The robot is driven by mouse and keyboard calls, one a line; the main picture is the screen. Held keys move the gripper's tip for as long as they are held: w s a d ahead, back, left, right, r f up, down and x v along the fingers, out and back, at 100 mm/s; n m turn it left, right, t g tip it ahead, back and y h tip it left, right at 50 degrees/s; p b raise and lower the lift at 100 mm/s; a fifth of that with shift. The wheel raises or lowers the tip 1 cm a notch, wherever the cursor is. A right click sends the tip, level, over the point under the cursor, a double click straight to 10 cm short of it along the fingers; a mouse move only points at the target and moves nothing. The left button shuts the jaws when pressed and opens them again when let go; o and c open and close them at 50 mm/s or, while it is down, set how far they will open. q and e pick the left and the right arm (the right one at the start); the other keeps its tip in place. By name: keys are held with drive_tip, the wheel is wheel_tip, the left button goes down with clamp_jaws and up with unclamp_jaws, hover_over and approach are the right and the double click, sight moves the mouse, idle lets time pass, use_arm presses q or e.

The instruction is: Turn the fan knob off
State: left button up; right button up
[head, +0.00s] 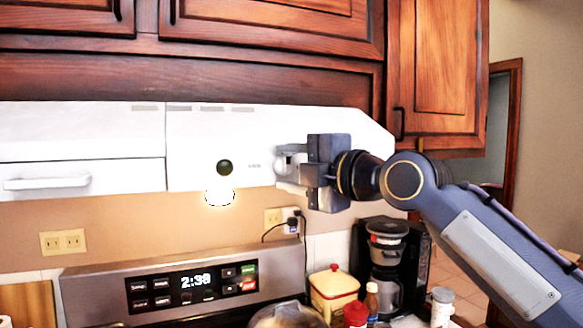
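The white range hood (205,125) spans the wall under the cabinets. A round dark knob (224,167) sits on its front face, with a small label to its right. My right gripper (284,166) reaches in from the right and is in front of the hood's face, to the right of the dark knob and apart from it. Its pale fingers blend with the white hood, so I cannot tell whether they are open or shut. Any second knob behind the gripper is hidden. Which knob is the fan's I cannot read. My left gripper is not in view.
A lit lamp (219,193) glows below the hood. Wood cabinets (270,30) hang above. Below are the stove's control panel (190,285), a yellow-and-red canister (334,290), a coffee maker (388,250) and bottles. The space left of the gripper before the hood is free.

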drive_tip(key=shift+o, duration=0.4)
drive_tip(key=shift+d, duration=0.1)
drive_tip(key=shift+s+d+f+b, duration=0.1)
drive_tip(key=shift+s+d+b, duration=0.1)
drive_tip(key=shift+d+b, duration=0.1)
drive_tip(key=b+v, duration=0.3)
drive_tip(key=v, duration=0.4)
drive_tip(key=shift+b, duration=0.3)
drive_tip(key=shift+s+a, duration=0.1)
